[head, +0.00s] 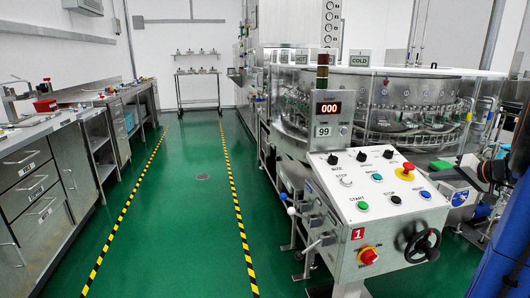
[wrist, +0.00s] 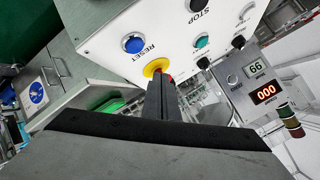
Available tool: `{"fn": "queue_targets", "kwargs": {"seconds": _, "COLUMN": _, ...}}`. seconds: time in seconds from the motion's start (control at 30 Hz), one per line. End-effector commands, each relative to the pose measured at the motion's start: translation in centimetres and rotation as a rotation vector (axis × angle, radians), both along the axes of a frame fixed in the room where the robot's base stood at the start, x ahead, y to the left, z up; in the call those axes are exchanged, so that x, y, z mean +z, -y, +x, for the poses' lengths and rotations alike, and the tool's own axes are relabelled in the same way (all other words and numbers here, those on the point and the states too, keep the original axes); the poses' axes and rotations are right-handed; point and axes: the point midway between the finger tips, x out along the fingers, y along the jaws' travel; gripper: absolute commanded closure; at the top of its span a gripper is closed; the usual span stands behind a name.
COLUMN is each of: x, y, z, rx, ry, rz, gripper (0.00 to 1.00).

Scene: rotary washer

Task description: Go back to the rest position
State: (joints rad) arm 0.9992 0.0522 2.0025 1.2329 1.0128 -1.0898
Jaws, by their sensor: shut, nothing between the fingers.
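My gripper (wrist: 162,85) is shut with nothing between its fingers. In the wrist view its dark fingers point at the white control panel (wrist: 100,28) and overlap the yellow-based red emergency stop (wrist: 154,67), hiding much of it. I cannot tell whether they touch it. The blue RESET button (wrist: 133,43) is just left of the fingertips. In the head view the panel (head: 340,200) stands at the right centre, with the emergency stop (head: 405,171) near its upper right. Part of my arm shows at the right edge; my fingertips are not clear there.
The washer drum (head: 400,105) is behind the panel, with a display (head: 328,108) reading 000. A black handwheel (head: 422,243) juts from the panel's front. Metal cabinets (head: 50,180) line the left wall. The green aisle (head: 190,220) between striped lines is clear.

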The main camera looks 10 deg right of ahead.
Motion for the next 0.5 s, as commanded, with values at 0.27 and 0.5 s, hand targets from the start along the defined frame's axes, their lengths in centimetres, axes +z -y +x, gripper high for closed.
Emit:
{"fn": "queue_targets", "kwargs": {"seconds": 0.27, "x": -0.1, "y": -12.6, "z": -0.4, "rx": 0.144, "ry": -0.134, "rz": -0.014, "gripper": 1.0}}
{"fn": "queue_targets", "kwargs": {"seconds": 0.5, "x": -1.3, "y": -24.1, "z": -4.1, "rx": 0.265, "ry": -0.286, "rz": -0.062, "gripper": 1.0}}
